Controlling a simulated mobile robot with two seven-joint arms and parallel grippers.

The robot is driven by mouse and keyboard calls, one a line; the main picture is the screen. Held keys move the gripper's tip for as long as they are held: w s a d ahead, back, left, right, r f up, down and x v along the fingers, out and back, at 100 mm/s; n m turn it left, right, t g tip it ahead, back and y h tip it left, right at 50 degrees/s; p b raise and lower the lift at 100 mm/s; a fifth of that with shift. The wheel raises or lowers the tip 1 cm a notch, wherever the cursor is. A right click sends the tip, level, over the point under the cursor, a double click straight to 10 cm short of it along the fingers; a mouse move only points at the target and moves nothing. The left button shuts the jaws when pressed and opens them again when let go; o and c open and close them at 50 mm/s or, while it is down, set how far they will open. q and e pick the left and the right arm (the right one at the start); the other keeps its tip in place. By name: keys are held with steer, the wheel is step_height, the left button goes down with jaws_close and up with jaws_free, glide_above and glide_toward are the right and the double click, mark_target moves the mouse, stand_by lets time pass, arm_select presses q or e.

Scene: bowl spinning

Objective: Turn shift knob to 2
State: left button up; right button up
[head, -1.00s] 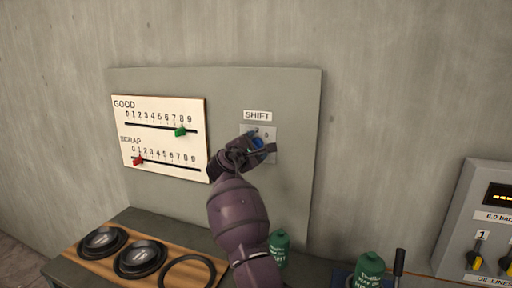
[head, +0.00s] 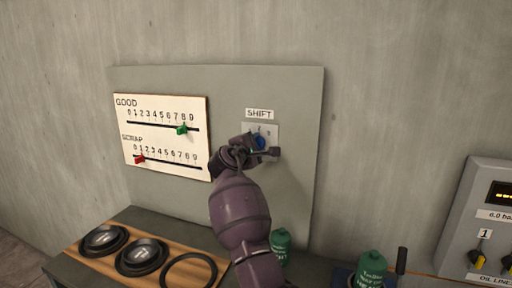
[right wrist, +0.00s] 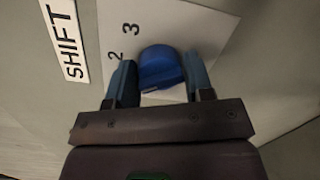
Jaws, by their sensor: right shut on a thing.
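The blue shift knob (head: 259,142) sits on a pale dial plate (head: 272,132) under the SHIFT label (head: 259,114). My right gripper (head: 262,148) reaches up to it from below and is shut on it. In the right wrist view the knob (right wrist: 160,68) lies between the two fingers of the right gripper (right wrist: 158,76). The digits 2 and 3 show on the plate beside the knob there. The knob's pointer and the other digits are hidden or too small to tell. My left gripper is not in view.
A GOOD/SCRAP counter board (head: 162,137) with green and red sliders is left of the knob. Black bowls (head: 141,257) and a ring (head: 189,271) lie on the bench below. Green bottles (head: 371,269) stand at the front. An oil-line panel (head: 490,225) is far right.

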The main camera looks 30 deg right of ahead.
steer(key=m+b, duration=0.1)
steer(key=m, duration=0.2)
steer(key=shift+r, duration=0.1)
steer(key=shift+m+y+b, duration=0.4)
steer(key=shift+m, duration=1.2)
steer(key=shift+r, duration=0.1)
steer(key=o, duration=0.9)
steer(key=shift+d, duration=0.1)
steer(key=shift+c, duration=0.2)
steer(key=shift+s, duration=0.1)
